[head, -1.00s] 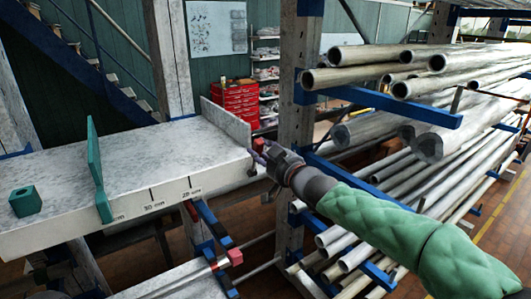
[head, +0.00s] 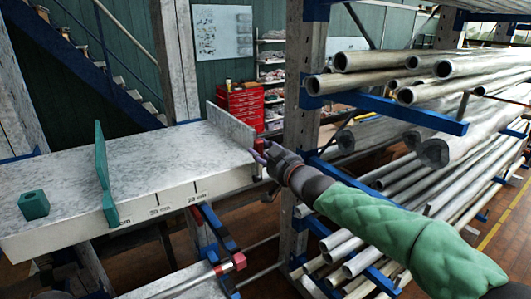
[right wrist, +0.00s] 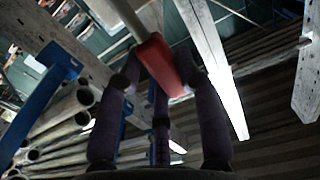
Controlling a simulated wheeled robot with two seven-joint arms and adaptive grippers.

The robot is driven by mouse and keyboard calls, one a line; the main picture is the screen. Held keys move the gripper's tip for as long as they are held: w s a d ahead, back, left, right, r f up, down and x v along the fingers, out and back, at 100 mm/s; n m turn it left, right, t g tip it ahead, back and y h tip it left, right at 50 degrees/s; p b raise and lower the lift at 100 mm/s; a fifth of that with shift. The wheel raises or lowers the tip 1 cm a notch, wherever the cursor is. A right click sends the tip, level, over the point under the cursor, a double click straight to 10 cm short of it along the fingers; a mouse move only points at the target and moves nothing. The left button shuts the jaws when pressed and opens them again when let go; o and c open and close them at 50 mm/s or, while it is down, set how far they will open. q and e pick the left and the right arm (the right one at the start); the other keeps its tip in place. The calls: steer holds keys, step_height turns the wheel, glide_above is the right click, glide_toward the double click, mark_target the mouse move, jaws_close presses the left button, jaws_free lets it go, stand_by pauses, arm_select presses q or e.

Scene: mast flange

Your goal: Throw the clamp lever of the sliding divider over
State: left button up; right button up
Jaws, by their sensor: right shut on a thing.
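The red clamp lever (head: 262,145) shows as a small red piece beside the upright grey plate (head: 231,125) at the right end of the grey shelf. My right gripper (head: 261,156) reaches it from the right. In the right wrist view the red lever (right wrist: 160,64) lies between the purple fingers of my right gripper (right wrist: 160,85), which are shut on it. The lever joins a pale bar at its far end. The fingers hide part of the lever in the head view. My left gripper is not seen.
The shelf (head: 150,165) carries a teal upright plate (head: 102,170), a teal block (head: 34,205) and a printed scale on its front edge. A grey post (head: 303,100) and a rack of metal pipes (head: 400,85) stand close to my right arm. A red-ended rod (head: 238,262) is below the shelf.

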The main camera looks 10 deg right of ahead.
steer(key=shift+w+a+r, duration=0.15)
steer(key=shift+a+r, duration=0.1)
steer(key=shift+a, duration=0.05)
steer(key=shift+w+a+r, duration=0.1)
steer(key=shift+w+r, duration=0.05)
steer(key=shift+w, duration=0.15)
steer(key=shift+w+a+p, duration=0.1)
steer(key=shift+w+p, duration=0.1)
steer(key=shift+p, duration=0.1)
steer(key=o, duration=0.6)
steer(key=shift+a, duration=0.1)
steer(key=shift+c, duration=0.2)
steer(key=shift+w+a+f, duration=0.15)
steer(key=shift+f, duration=0.3)
